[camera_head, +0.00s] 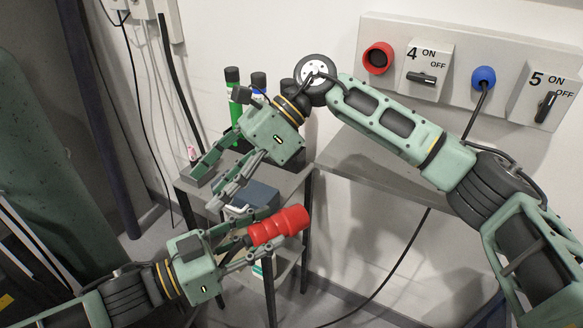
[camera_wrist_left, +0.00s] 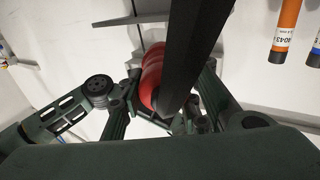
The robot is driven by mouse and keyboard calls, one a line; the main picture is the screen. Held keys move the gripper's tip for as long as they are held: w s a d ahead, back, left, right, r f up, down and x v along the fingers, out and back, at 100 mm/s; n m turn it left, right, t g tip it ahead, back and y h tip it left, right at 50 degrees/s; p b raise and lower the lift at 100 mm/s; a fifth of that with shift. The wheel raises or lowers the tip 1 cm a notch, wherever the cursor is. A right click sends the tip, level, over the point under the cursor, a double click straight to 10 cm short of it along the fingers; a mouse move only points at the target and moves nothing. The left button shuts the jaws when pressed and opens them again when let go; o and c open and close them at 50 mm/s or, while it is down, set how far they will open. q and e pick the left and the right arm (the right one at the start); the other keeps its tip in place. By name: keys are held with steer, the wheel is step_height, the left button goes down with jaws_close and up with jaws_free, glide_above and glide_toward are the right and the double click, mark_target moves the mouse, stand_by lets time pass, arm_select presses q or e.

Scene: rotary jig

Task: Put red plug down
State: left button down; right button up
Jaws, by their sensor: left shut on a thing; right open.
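The red plug (camera_head: 278,226) is a ribbed red cylinder, held tilted in front of a small grey table (camera_head: 296,186) in the head view. My left gripper (camera_head: 250,240) is shut on its lower left end. The plug also shows in the left wrist view (camera_wrist_left: 151,76), partly hidden by a dark bar and the fingers. Whether it touches the table cannot be told. My right gripper (camera_head: 210,184) is open and empty above the table's left part, up and left of the plug. A red-ringed socket (camera_head: 377,58) on the wall panel is empty.
A blue-grey box (camera_head: 258,193) is on the table, close behind the plug. Several bottles, one a green bottle (camera_head: 235,100), stand at the table's back. The wall panel (camera_head: 452,50) carries two switches and a blue plug (camera_head: 484,77) with a cable. A grey wall shelf (camera_head: 345,150) lies right.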

steer(key=s+d+n+t+h, duration=0.1)
steer(key=d+n+t+h, duration=0.1)
steer(key=d+h, duration=0.3)
arm_select(q)
steer(key=shift+d, duration=0.1)
arm_select(e)
step_height(320, 180, up, 3)
steer(key=n+t+h, duration=0.2)
steer(key=t+h, duration=0.1)
steer(key=h, duration=0.2)
glide_above(292, 211)
steer(key=shift+a+f, duration=0.15)
steer(key=shift+f, duration=0.05)
steer(key=shift+d+f, duration=0.1)
steer(key=shift+d, duration=0.1)
step_height(292, 211, down, 12)
steer(key=shift+r, duration=0.2)
steer(key=shift+c, duration=0.4)
steer(key=c, duration=1.1)
arm_select(q)
steer(key=c, duration=1.2)
jaws_free()
arm_select(e)
steer(key=shift+c, duration=0.9)
